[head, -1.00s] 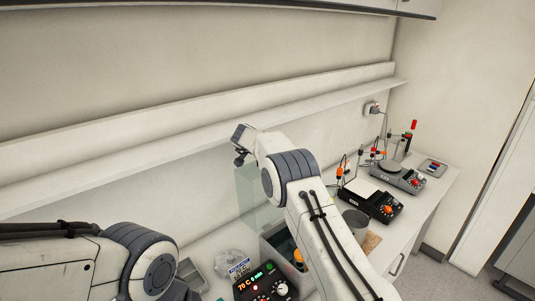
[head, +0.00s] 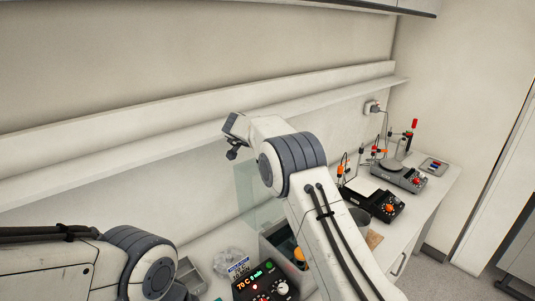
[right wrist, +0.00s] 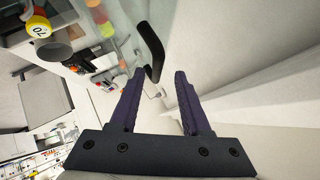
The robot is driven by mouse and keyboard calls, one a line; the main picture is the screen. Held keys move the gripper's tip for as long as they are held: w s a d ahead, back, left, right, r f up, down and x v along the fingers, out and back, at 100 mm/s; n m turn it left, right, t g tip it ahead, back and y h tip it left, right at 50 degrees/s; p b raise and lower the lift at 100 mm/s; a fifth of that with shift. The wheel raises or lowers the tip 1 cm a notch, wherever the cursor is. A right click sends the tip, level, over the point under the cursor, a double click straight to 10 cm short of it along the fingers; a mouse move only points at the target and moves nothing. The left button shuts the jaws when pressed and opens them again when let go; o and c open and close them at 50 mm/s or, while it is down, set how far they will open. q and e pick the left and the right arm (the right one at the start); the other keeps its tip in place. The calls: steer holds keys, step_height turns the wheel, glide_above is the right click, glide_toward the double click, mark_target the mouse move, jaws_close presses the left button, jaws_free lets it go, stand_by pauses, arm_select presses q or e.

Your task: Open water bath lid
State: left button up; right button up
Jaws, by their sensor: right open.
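The water bath (head: 265,286) stands at the bottom centre of the head view, its black panel reading 70 C. Its clear, greenish lid (head: 245,190) stands raised, about upright, behind the bath, partly hidden by my right arm. In the right wrist view a black bar, seemingly the lid handle (right wrist: 151,50), lies beside the tip of the left-hand finger. My right gripper (right wrist: 160,73) is open, with nothing seen between its fingers. I cannot tell whether a finger touches the bar. My left gripper is out of view.
A long wall shelf (head: 200,142) runs behind my right wrist. A clear bag with a blue label (head: 237,268) and a grey tray (head: 190,275) lie left of the bath. A black hotplate stirrer (head: 378,203) and a grey one (head: 400,176) stand at right.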

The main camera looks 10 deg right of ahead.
steer(key=b+v, duration=0.2)
steer(key=v, duration=0.4)
steer(key=shift+r, duration=0.1)
